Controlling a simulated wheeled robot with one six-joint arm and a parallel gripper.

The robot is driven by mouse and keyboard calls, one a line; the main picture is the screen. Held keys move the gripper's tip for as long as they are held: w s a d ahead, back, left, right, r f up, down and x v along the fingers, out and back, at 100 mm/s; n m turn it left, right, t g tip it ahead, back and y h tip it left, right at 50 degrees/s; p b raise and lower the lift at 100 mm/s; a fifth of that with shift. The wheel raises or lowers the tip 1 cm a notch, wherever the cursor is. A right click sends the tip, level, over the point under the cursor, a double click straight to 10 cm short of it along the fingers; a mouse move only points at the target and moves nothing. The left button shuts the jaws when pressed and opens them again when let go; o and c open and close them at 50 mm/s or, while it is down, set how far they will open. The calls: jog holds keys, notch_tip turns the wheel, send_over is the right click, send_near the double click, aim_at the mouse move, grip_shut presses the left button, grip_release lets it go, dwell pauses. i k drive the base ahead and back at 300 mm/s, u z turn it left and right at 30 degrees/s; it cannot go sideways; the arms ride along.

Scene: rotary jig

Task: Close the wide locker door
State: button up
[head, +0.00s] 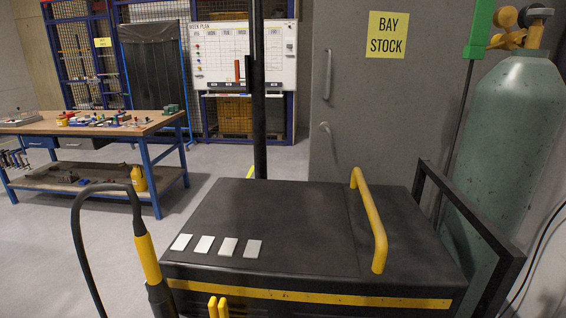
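A wide grey panel (390,110) with a yellow BAY STOCK sign (387,34) stands right of centre, and it looks like the locker door.
A green gas cylinder (505,130) with brass fittings stands close at the right, overlapping the panel's side. A workbench (100,122) with small parts is at the left. A whiteboard (215,55) and blue racks are behind.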

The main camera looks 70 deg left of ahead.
aim_at(387, 75)
jog(key=u, duration=1.75)
jog(key=k, duration=1.1)
jog(key=u, duration=1.3)
jog(key=i, duration=1.6)
jog(key=z, duration=1)
jog(key=i, duration=0.5)
jog(key=z, duration=0.5)
